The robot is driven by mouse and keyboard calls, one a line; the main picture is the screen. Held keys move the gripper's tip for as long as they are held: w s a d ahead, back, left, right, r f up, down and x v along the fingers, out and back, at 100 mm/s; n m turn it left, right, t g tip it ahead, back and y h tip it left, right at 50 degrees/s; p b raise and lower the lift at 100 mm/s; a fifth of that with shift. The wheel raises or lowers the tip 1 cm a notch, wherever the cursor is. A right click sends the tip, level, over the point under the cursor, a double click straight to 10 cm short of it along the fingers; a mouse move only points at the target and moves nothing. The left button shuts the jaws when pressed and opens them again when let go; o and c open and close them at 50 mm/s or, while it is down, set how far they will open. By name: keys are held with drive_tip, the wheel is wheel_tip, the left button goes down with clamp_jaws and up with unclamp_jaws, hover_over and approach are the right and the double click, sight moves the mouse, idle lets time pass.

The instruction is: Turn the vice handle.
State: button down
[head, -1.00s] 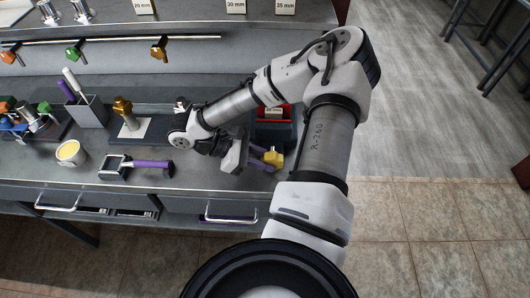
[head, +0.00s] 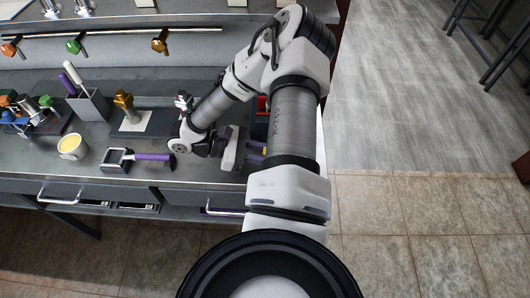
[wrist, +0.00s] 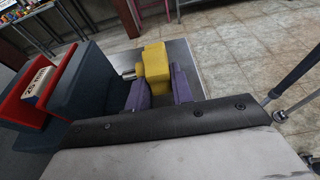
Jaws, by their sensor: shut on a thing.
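The vice stands at the left of the wrist view, with dark blue-grey blocks (wrist: 90,80), a red part (wrist: 25,95) and a label that seems to read 25 mm. A short silver shaft (wrist: 128,72) runs from it to the yellow vice handle (wrist: 155,62). My gripper (wrist: 160,88) has purple fingers, one on each side of the yellow handle, and is shut on it. In the head view my gripper (head: 256,154) is at the bench's right end. My arm hides most of the vice and handle there; a bit of red (head: 262,104) shows behind it.
The grey bench (head: 210,172) holds a purple-handled tool (head: 150,157), a yellow-topped tub (head: 72,146), a bin of tools (head: 90,104) and a brass-topped piece (head: 124,101). Drawer handles (head: 62,199) stick out in front. Tiled floor at right is open.

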drive_tip(key=c, duration=1.2)
unclamp_jaws()
drive_tip(key=b+v, duration=0.3)
drive_tip(key=v, duration=1.1)
drive_tip(key=shift+d, duration=0.1)
